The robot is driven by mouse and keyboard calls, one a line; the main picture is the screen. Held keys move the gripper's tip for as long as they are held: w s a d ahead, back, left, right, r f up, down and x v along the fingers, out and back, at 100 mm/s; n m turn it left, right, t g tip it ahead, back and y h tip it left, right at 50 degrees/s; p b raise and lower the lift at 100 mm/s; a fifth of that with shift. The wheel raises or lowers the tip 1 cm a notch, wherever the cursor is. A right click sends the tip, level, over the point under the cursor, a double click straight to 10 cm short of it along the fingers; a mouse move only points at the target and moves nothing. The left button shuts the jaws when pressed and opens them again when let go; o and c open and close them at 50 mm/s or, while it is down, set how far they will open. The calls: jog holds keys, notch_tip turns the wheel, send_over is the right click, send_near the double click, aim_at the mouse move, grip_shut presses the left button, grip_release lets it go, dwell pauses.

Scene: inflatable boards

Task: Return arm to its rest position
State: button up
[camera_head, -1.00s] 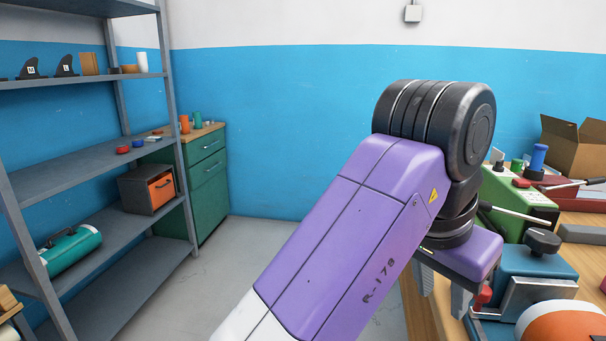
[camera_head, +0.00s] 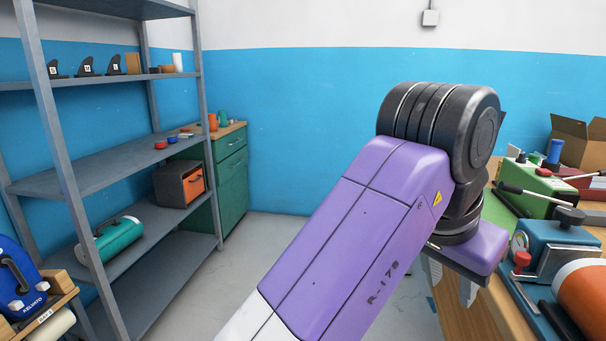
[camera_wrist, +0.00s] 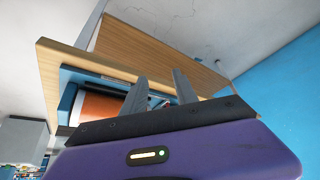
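My purple arm is folded up across the middle of the head view, with its black joint at the top. My gripper (camera_head: 452,277) hangs below that joint, fingers pointing down, beside the left edge of the wooden workbench. In the wrist view my gripper (camera_wrist: 160,90) shows two grey fingers standing apart, with nothing held between them.
The workbench (camera_head: 483,320) at the right carries a blue device (camera_head: 560,245), an orange and white cylinder (camera_head: 585,295) and a green machine (camera_head: 540,190). A grey shelf (camera_head: 95,170) and green cabinet (camera_head: 232,185) stand at left. Floor between is clear.

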jog(key=w+d+r+n+t+h, duration=0.35)
jog(key=w+r+t+h, duration=0.25)
jog(key=w+r+t, duration=0.55)
jog(key=s+a+f+n+t+y, duration=0.4)
jog(key=s+f+n+y, duration=0.3)
jog(key=s+f, duration=0.1)
jog(key=s+a+f+n+t+y, duration=0.4)
jog(key=s+f+n+y, duration=0.3)
jog(key=s+f, duration=0.15)
jog(key=s+d+f+m+g+h, duration=0.1)
jog(key=s+f+m+g, duration=0.15)
jog(key=s+f, duration=0.5)
jog(key=s+d+f+m+g+h, duration=0.1)
jog(key=s+d+f+m+g, duration=0.3)
jog(key=s, duration=0.7)
jog(key=s+a+f+g+h, duration=0.1)
jog(key=s+f, duration=0.7)
jog(key=s, duration=0.2)
notch_tip(320, 180, up, 14)
jog(key=p, duration=1.4)
jog(key=shift+d+r+h, duration=0.15)
jog(key=shift+d+h, duration=0.15)
jog(key=shift+d, duration=0.05)
